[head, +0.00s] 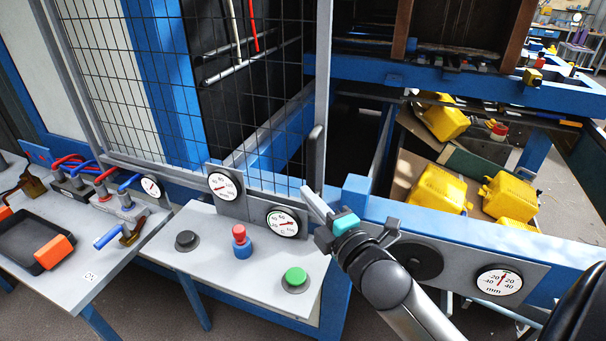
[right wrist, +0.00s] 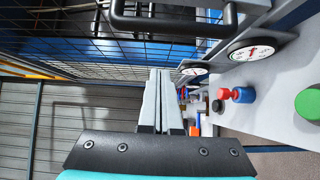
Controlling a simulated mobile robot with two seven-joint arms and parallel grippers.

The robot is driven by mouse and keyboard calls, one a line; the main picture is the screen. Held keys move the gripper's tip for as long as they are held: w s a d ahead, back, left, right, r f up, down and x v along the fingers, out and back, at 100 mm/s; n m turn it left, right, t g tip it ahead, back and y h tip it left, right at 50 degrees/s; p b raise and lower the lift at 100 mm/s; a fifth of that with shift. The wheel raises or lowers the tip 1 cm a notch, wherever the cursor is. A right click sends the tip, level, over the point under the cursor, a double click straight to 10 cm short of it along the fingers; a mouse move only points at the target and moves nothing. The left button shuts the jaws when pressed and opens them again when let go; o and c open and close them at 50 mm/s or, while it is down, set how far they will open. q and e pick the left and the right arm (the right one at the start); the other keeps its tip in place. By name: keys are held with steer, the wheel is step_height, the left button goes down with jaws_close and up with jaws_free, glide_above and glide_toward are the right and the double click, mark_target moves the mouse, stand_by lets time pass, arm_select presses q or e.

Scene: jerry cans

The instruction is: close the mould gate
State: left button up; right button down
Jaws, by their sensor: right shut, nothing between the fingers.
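The mould gate (head: 240,83) is a black wire mesh panel in a grey frame, upright in the left and middle of the head view. Its right-hand post (head: 322,100) carries a dark upright handle (head: 314,152). To the right of this post there is an uncovered dark gap. My right gripper (head: 308,190) is shut and empty, just below the handle and close to the post's foot. In the right wrist view its fingers (right wrist: 159,75) are together, with the black handle (right wrist: 173,24) beyond their tips; I see no grip on it. My left gripper is not in view.
A grey panel with a red button (head: 239,231), green button (head: 295,277) and black knob (head: 187,240) lies below the gate. A blue rail with a dial gauge (head: 498,281) runs to the right. Yellow jerry cans (head: 438,188) lie behind it. A tool table (head: 110,250) stands left.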

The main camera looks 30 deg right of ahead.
steer(key=w+d+p, duration=0.1)
steer(key=w+d, duration=0.2)
steer(key=w, duration=0.4)
steer(key=shift+w+d+p, duration=0.15)
steer(key=shift+w+p, duration=0.1)
steer(key=shift+p, duration=0.05)
stand_by(0.3)
steer(key=shift+r, duration=0.15)
stand_by(0.3)
